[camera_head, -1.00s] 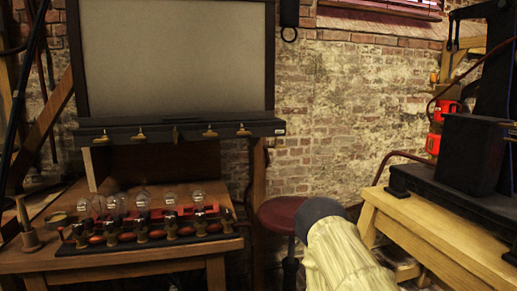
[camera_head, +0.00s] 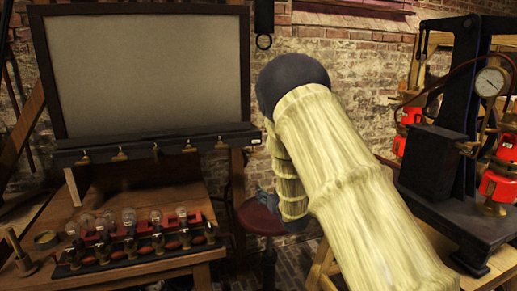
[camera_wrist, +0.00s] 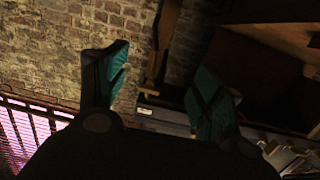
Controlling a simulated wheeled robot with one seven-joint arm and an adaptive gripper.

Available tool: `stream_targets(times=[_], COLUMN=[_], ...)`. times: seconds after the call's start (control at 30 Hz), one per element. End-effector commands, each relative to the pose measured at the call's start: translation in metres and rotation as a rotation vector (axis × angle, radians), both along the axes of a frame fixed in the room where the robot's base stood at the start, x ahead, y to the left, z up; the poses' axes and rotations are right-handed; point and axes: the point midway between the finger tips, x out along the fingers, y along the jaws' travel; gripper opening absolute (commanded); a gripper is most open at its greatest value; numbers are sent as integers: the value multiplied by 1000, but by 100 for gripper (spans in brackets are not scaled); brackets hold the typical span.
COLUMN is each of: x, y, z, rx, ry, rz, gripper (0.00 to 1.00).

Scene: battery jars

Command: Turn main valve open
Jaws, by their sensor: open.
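I cannot pick out a main valve for certain in either view. At the right of the head view stands a dark machine (camera_head: 447,150) with a round white pressure gauge (camera_head: 490,82). Red cylinders with brass fittings (camera_head: 497,185) stand at it. My gripper (camera_wrist: 160,85) shows in the wrist view with its two teal-lined fingers apart and nothing between them. Beyond the fingers are a brick wall and dark wooden furniture. In the head view my cream-sleeved arm rises across the middle and hides part of what is behind it.
A wooden bench (camera_head: 130,270) at the left holds a row of glass bulbs on a black base (camera_head: 140,250). A grey panel (camera_head: 142,72) stands above it. A red round stool (camera_head: 262,217) is partly behind my arm. A brick wall (camera_head: 365,75) closes the back.

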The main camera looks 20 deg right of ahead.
Motion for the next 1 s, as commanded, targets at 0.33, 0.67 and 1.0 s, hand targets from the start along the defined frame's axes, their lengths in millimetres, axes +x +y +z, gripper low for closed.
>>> stream_targets(times=[0.33, 0.67, 1.0], x=[34, 79, 124], y=[1, 2, 3], z=[89, 89, 88], rx=[-7, -8, -7], ry=[-127, -126, -124], rz=[29, 30, 28], gripper=[68, 68, 68])
